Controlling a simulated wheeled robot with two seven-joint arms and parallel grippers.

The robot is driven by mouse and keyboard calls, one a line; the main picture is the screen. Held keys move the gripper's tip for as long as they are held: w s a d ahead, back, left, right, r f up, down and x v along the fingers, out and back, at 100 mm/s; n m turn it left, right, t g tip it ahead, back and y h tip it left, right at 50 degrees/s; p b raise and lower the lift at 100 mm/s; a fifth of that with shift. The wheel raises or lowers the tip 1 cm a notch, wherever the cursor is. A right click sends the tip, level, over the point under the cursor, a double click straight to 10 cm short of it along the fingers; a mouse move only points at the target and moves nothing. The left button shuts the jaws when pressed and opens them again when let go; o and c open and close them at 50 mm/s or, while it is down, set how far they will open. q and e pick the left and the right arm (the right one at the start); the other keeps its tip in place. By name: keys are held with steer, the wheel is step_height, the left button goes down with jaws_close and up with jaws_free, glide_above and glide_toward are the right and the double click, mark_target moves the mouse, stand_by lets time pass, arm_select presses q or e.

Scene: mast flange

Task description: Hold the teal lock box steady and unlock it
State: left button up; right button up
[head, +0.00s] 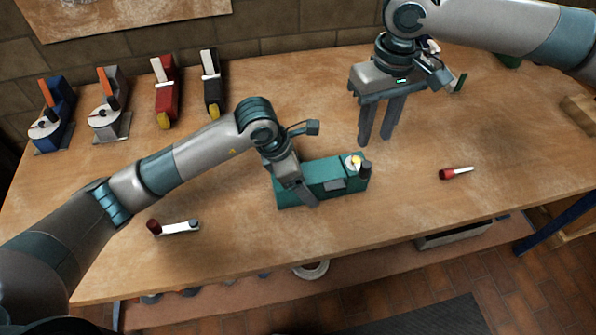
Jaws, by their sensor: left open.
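The teal lock box (325,176) lies on the workbench in the middle of the head view. A pale round part with a yellow piece (353,162) and a dark knob (365,170) are at its right end. My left gripper (299,186) is over the box's left part, with one finger down its front side. The other finger is mostly hidden, and I cannot tell whether either touches the box. My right gripper (380,130) is open and empty, fingers pointing down, behind and above the box's right end.
A red-handled screwdriver (456,173) lies to the right of the box. A pale bar with a dark red knob (175,228) lies front left. Several clamp-like tools (165,92) stand along the back left. The bench (420,205) is clear in front of the box.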

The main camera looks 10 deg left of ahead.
arm_select(q)
steer(key=shift+w+d+f, duration=0.1)
steer(key=shift+d+f, duration=0.1)
steer(key=shift+f, duration=0.35)
steer(key=shift+c, duration=0.6)
